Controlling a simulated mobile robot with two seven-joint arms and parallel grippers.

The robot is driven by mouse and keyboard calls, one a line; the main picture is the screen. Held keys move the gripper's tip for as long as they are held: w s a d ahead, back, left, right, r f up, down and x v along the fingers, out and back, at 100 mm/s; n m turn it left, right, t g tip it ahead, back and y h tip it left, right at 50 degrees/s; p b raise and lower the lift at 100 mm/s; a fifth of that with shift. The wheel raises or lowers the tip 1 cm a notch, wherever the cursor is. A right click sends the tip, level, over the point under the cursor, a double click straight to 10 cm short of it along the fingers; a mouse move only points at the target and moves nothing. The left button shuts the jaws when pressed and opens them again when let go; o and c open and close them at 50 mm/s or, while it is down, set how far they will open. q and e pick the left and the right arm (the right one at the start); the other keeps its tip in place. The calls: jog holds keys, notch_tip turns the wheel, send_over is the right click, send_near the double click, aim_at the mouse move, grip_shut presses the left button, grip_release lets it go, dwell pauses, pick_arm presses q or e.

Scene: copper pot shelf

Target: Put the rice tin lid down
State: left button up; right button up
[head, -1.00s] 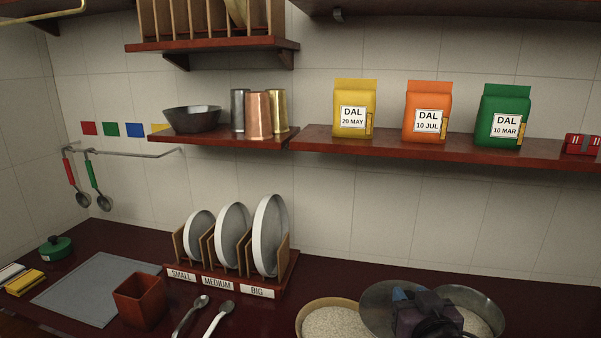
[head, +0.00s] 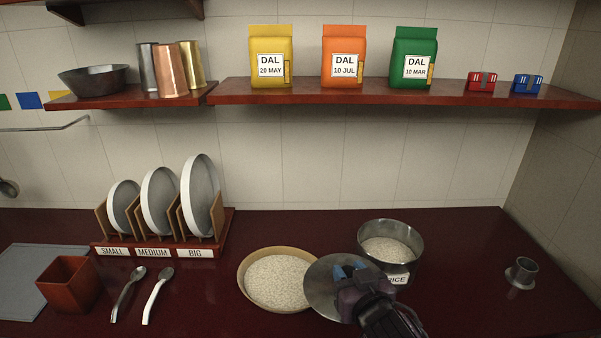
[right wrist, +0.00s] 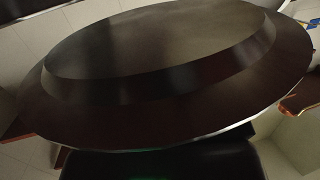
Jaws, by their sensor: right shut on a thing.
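The rice tin (head: 408,252) stands open on the dark counter, with rice inside and a partly covered RICE label on its front. My right gripper (head: 350,270) is shut on the round grey metal lid (head: 320,292). The lid is in front and to the left of the tin, between it and the bowl of rice. I cannot tell how high it is above the counter. In the right wrist view the lid (right wrist: 160,60) fills most of the picture. My left gripper is not in view.
A tan bowl of rice (head: 250,292) stands left of the lid. A small grey metal cup-like piece (head: 522,272) stands at the right. Two spoons (head: 150,300), a square brown pot (head: 68,285) and a plate rack (head: 225,222) are at the left.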

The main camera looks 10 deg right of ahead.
jog(key=w+d+r+m+h, duration=0.2)
jog(key=w+r, duration=0.5)
jog(key=r, duration=0.2)
jog(key=w+d+r+m+h, duration=0.25)
jog(key=w+r, duration=0.35)
jog(key=r, duration=0.4)
jog(key=w+d+r+m+g+h, duration=0.2)
jog(key=w+d+m+g+h, duration=0.1)
jog(key=d+h, duration=0.3)
jog(key=s+d+f+m+g+h, duration=0.3)
jog(key=d+m+g, duration=0.1)
jog(key=d, duration=0.2)
jog(key=shift+d+f+g, duration=0.25)
jog(key=shift+f+g, duration=0.05)
jog(key=shift+f, duration=0.05)
jog(key=shift+f, duration=0.1)
notch_tip(320, 180, down, 19)
jog(key=shift+f, duration=0.2)
jog(key=shift+f+b, duration=0.3)
jog(key=shift+b, duration=0.2)
